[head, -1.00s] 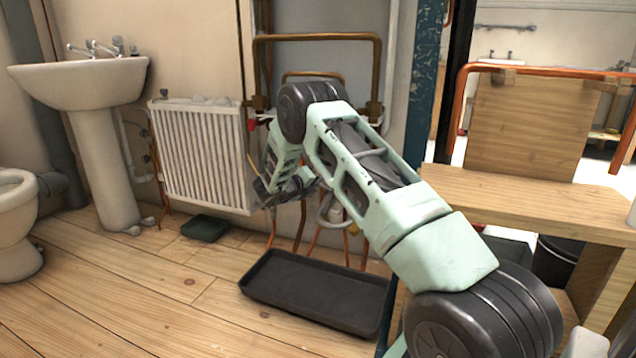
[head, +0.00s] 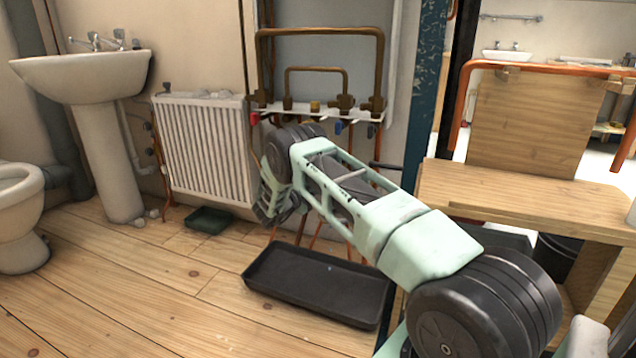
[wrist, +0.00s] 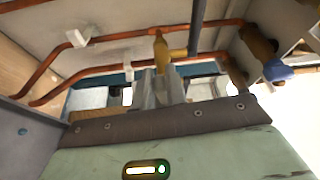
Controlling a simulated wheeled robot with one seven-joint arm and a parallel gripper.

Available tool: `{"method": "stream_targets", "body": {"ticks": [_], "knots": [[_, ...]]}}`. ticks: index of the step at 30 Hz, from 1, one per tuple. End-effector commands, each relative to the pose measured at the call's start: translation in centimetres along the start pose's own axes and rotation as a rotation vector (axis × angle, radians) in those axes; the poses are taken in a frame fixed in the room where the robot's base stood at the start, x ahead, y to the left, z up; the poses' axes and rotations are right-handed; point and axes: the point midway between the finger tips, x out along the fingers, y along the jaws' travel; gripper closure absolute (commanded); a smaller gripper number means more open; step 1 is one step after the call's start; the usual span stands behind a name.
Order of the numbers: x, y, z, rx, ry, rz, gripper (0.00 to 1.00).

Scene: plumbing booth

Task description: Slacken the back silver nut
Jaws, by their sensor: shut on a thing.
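In the wrist view, my gripper (wrist: 158,88) is at the lower end of a yellow brass fitting (wrist: 162,54). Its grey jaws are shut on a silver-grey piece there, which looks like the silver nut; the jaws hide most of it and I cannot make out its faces. In the head view, my gripper is low beside the right end of the radiator, and my own arm hides the jaws and the nut. Which nut is the back one does not show clearly.
Copper pipes (wrist: 120,38) run close around the gripper, with a blue-handled valve (wrist: 277,71) to the right. The head view shows a white radiator (head: 205,150), a black tray (head: 315,285) on the floor, a wooden bench (head: 530,195) and a pipe manifold (head: 362,115) on the wall.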

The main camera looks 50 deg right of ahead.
Motion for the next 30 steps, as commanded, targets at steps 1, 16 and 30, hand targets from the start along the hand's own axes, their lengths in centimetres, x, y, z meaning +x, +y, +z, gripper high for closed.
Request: {"method": "stream_targets", "body": {"ticks": [1,16,30], "knots": [[-0.1,0.5,0.0,-0.044,-0.002,-0.017,1.00],[0.1,2.4,-0.4,-0.381,-0.002,-0.156,1.00],[0.2,2.9,-0.6,-0.471,-0.003,-0.193,1.00]]}}
